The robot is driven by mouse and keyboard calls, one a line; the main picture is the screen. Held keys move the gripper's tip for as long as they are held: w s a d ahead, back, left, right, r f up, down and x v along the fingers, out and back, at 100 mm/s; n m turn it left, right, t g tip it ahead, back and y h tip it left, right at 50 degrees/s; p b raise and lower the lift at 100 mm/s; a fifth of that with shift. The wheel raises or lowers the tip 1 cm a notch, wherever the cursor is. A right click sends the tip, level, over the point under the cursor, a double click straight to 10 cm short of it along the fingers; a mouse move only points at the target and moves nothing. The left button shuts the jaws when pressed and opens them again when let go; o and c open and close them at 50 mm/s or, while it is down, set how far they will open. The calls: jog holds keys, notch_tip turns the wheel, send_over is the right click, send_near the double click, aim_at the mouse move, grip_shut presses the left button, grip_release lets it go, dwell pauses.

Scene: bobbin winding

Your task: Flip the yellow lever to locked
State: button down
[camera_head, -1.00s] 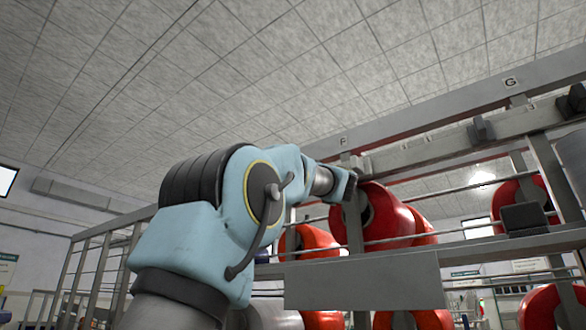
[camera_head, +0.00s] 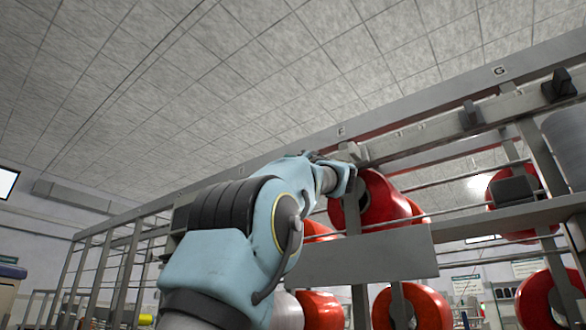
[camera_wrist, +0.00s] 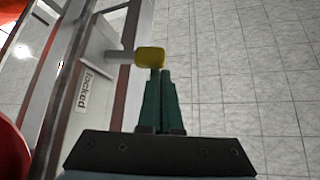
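The yellow lever knob (camera_wrist: 150,55) shows in the wrist view at the end of a short grey shaft (camera_wrist: 119,57) that reaches left to the rack's metal frame. A white label reading "locked" (camera_wrist: 84,90) is on the frame, below and left of the knob. My gripper (camera_wrist: 160,73) has its two green fingers together, with nothing visible between them. Their tips are right at the knob's lower right edge; I cannot tell if they touch it. In the head view my arm reaches up to the rack's top rail near the letter F, and the lever cannot be made out.
Red bobbins (camera_head: 412,309) sit in the rack, one (camera_wrist: 10,145) at the wrist view's left edge. A grey panel (camera_head: 360,258) and horizontal rods are close to my arm. The right side of the wrist view shows only ceiling.

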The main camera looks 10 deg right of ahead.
jog(key=s+d+f+n+y+b, duration=0.2)
jog(key=s+f+b, duration=0.3)
jog(key=b, duration=0.5)
notch_tip(320, 180, down, 2)
jog(key=shift+s+d+f+n+g, duration=0.1)
jog(key=shift+s+d+n+g, duration=0.15)
jog(key=shift+s+n+g, duration=0.05)
dwell(0.7)
